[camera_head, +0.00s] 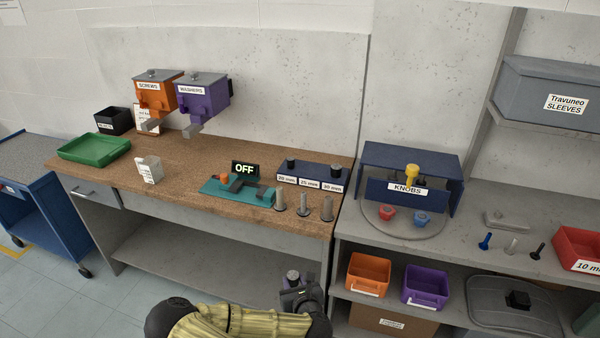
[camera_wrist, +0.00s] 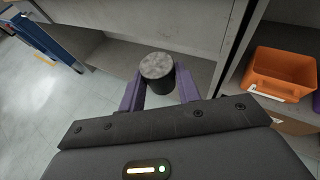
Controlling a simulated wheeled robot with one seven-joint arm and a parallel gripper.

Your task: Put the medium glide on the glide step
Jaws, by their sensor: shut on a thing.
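My gripper (camera_wrist: 160,92) is shut on a short dark cylinder with a mottled grey top, the medium glide (camera_wrist: 157,68), held between the purple fingers. In the head view the glide (camera_head: 293,275) shows at the bottom, in front of and below the bench's front edge. The glide step (camera_head: 312,172) is a dark blue block on the bench, labelled 20 mm, 25 mm and 30 mm. Small dark glides stand over its 20 mm (camera_head: 291,163) and 30 mm (camera_head: 339,171) labels. The place above the 25 mm label looks bare.
Several grey upright pins (camera_head: 303,206) stand just in front of the step. A teal device (camera_head: 238,190) with an OFF display is left of it. The knobs stand (camera_head: 412,185) is on the grey bench to the right. An orange bin (camera_head: 368,272) sits on the lower shelf.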

